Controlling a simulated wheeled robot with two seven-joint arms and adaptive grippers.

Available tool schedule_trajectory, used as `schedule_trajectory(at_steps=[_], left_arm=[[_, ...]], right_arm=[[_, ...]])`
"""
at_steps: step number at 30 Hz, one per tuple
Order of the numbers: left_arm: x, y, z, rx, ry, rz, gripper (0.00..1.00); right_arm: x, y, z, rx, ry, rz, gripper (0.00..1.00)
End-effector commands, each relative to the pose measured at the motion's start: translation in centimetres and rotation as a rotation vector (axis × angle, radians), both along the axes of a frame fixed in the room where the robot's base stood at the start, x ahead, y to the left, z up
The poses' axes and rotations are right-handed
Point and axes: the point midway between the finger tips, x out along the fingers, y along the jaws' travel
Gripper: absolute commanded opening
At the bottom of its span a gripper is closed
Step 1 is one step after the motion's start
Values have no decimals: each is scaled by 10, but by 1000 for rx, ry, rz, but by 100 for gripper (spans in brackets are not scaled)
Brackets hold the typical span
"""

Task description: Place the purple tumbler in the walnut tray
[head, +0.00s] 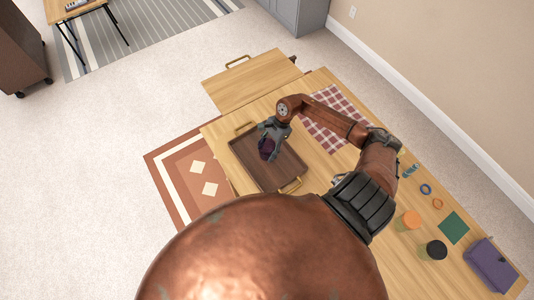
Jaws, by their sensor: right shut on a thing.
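The walnut tray (252,168) lies on the wooden table, dark brown with brass handles at its two ends. My right gripper (269,146) points down over the upper right part of the tray. It is shut on the dark purple tumbler (266,149), which shows small between the fingers and is partly hidden by them. I cannot tell whether the tumbler touches the tray floor or hangs just above it. The rest of the tray floor in view is bare. My left gripper is not in view.
A checked cloth (325,112) lies behind my right arm. An orange-topped jar (408,221), a black-lidded jar (433,250), a green square (454,228), blue and orange rings and a purple pouch (490,263) sit at the table's right end.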

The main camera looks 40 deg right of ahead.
Motion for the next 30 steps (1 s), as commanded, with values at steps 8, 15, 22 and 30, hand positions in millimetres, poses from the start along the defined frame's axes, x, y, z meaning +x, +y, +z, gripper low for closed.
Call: schedule_trajectory(at_steps=[8,15,22,30], left_arm=[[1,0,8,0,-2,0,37],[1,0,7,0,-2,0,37],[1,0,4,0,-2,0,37],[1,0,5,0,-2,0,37]], right_arm=[[-1,1,-27,1,0,0,18],[-1,1,-29,0,0,1,18],[-1,1,-31,0,1,0,58],[-1,1,-31,0,1,0,67]])
